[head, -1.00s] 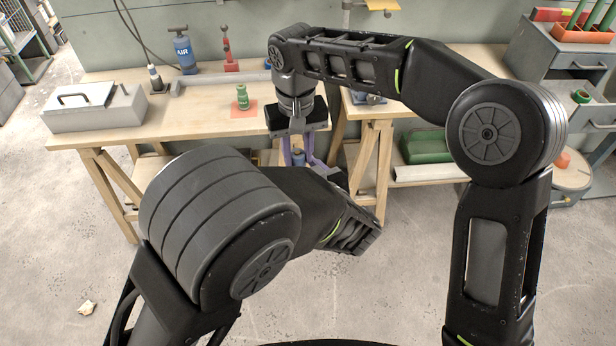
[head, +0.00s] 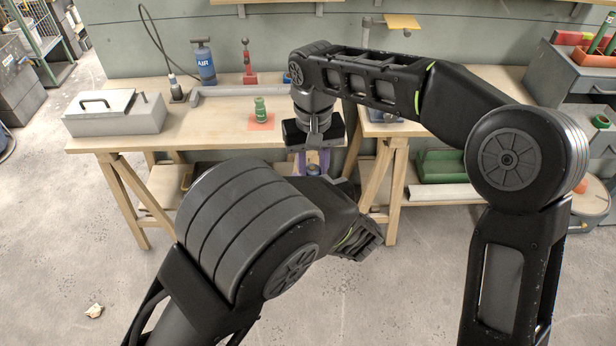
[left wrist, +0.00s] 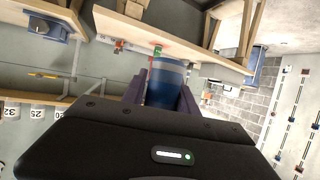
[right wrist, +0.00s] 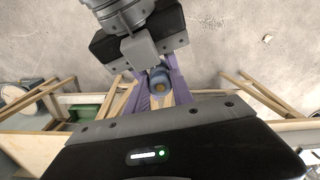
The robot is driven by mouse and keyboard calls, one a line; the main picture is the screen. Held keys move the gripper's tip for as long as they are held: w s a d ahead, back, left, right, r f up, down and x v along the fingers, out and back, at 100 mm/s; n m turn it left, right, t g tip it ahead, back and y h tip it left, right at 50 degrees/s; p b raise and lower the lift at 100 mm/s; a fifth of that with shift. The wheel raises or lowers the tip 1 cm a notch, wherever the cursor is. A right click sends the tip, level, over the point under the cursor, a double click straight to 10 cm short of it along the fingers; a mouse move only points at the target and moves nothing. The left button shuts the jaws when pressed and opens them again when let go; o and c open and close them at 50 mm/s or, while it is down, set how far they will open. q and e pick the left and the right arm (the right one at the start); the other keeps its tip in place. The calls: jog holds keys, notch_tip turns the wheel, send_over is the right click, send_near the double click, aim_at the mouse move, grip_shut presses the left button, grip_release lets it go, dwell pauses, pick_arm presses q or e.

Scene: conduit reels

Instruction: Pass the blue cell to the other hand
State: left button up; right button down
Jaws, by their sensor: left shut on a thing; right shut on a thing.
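The blue cell (head: 313,170) is a small cylinder held in the air in front of the bench, mostly hidden in the head view. In the left wrist view the blue cell (left wrist: 166,84) stands between the purple fingers of my left gripper (left wrist: 163,92), which is shut on it. In the right wrist view its round end (right wrist: 158,84) shows between the purple fingers of my right gripper (right wrist: 158,92), also shut on it. The two grippers face each other closely around the cell. My left arm hides the left gripper's fingers in the head view.
A green cylinder (head: 260,107) stands on an orange-red mat (head: 262,124) on the wooden bench (head: 200,128). A grey toolbox (head: 115,113), a blue AIR bottle (head: 204,64) and a red tool (head: 248,68) also stand there. A green crate (head: 440,166) is on the low shelf at right.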

pick_arm(q)
grip_shut()
pick_arm(e)
jog(key=shift+d, duration=0.1)
pick_arm(q)
jog(key=shift+a, duration=0.1)
pick_arm(e)
jog(key=c, duration=1)
grip_release()
jog(key=shift+w+d, duration=0.1)
